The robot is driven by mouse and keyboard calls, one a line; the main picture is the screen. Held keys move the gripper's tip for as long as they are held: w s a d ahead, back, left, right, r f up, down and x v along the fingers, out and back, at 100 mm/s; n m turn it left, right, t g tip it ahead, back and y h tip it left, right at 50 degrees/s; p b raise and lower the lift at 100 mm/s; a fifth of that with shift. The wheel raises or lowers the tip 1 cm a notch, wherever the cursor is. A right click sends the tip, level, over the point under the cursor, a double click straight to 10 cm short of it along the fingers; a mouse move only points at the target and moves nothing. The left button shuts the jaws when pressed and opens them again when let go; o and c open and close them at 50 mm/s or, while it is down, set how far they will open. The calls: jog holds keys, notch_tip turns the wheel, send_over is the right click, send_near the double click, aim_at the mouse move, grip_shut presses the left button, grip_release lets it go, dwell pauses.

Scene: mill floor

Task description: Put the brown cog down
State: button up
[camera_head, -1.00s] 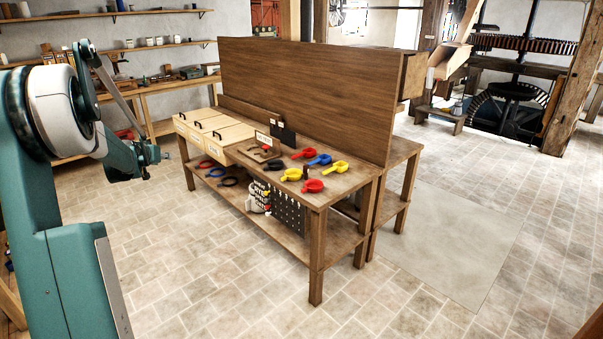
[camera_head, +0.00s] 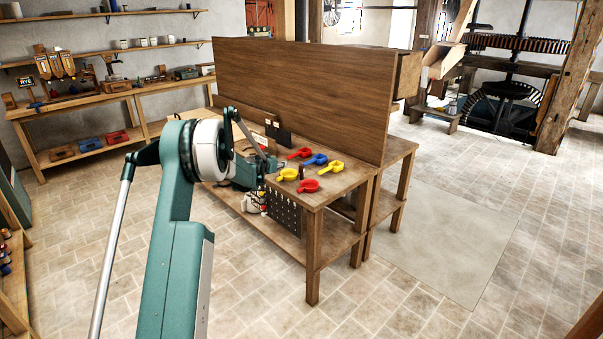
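I cannot make out a brown cog in the camera_head view; it may be hidden or too small to tell. My gripper (camera_head: 273,166) is over the front part of the wooden workbench (camera_head: 335,190), left of the coloured scoops. Its fingers are small and dark, and whether they are open or hold anything does not show. A small dark brown upright piece (camera_head: 301,172) stands on the bench among the scoops; I cannot tell what it is. My arm hides the left part of the bench top.
Yellow (camera_head: 287,174), red (camera_head: 308,186) and blue (camera_head: 316,160) scoops lie on the bench's right end. A tall wooden panel (camera_head: 310,95) rises behind. A dark pegboard (camera_head: 285,212) and a white container (camera_head: 255,198) are below the top. The stone floor (camera_head: 420,310) at front right is clear.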

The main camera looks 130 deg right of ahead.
jog(key=m+y, duration=0.1)
send_near(301, 166)
jog(key=shift+g, duration=0.4)
jog(key=x, duration=0.4)
jog(key=shift+w+f, duration=0.15)
jog(key=shift+f, duration=0.15)
jog(key=shift+x, duration=1.3)
jog(key=shift+d, duration=0.1)
jog(key=shift+b+x, duration=1)
jog(key=shift+x, duration=1.6)
jog(key=shift+w, duration=0.1)
jog(key=c, duration=0.9)
